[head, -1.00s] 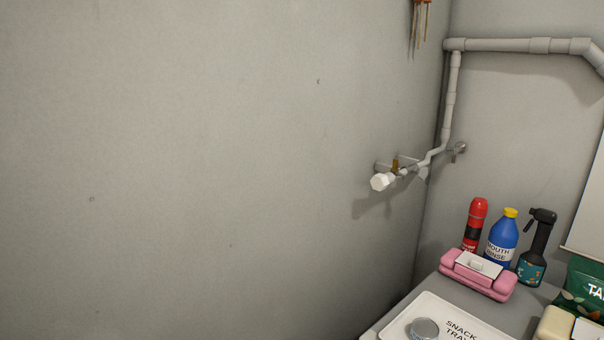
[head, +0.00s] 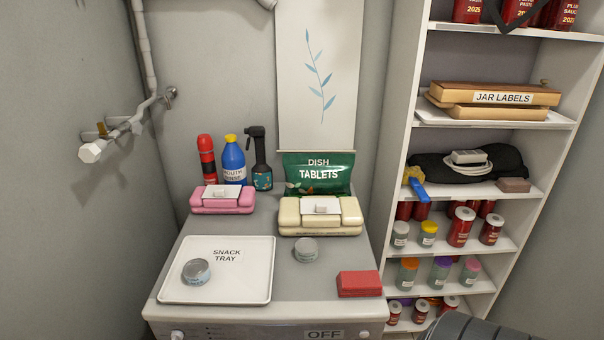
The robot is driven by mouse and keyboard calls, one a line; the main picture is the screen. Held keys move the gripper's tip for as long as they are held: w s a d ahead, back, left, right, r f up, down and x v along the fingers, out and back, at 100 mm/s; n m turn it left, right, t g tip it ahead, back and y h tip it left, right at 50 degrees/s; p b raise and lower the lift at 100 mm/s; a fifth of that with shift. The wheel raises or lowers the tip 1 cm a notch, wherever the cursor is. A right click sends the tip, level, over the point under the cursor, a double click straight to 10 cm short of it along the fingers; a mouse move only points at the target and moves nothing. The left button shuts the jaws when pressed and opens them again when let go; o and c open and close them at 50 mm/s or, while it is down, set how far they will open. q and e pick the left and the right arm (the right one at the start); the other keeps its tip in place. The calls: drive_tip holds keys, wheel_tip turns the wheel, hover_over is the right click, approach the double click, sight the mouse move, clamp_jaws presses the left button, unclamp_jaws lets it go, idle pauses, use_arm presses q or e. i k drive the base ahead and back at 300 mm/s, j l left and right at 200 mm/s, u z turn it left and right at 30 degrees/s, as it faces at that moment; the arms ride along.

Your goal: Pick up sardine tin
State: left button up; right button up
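No label that reads sardine shows, so I cannot tell for certain which thing is the sardine tin. One round grey metal tin (head: 196,271) stands on the white snack tray (head: 245,286), towards its left front. A second round grey metal tin (head: 306,250) stands on the grey top right of the tray, in front of a cream case. A small red block-shaped item (head: 359,284) lies near the front right edge. Neither of my grippers is in view.
A pink case (head: 222,203), a cream case (head: 290,217), a blue mouth rinse bottle (head: 233,168), a red can, a black spray bottle and a green dish tablets bag (head: 315,170) line the back. A shelf (head: 420,116) with jars stands right. The top's front middle (head: 300,285) is clear.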

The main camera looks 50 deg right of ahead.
sight(306, 248)
drive_tip(key=z, duration=1.55)
drive_tip(key=l+u, duration=0.1)
drive_tip(key=u, duration=0.6)
drive_tip(key=l+u, duration=0.45)
drive_tip(key=l, duration=0.2)
drive_tip(key=k+l+u, duration=0.1)
drive_tip(key=l+u, duration=0.35)
drive_tip(key=l, duration=0.15)
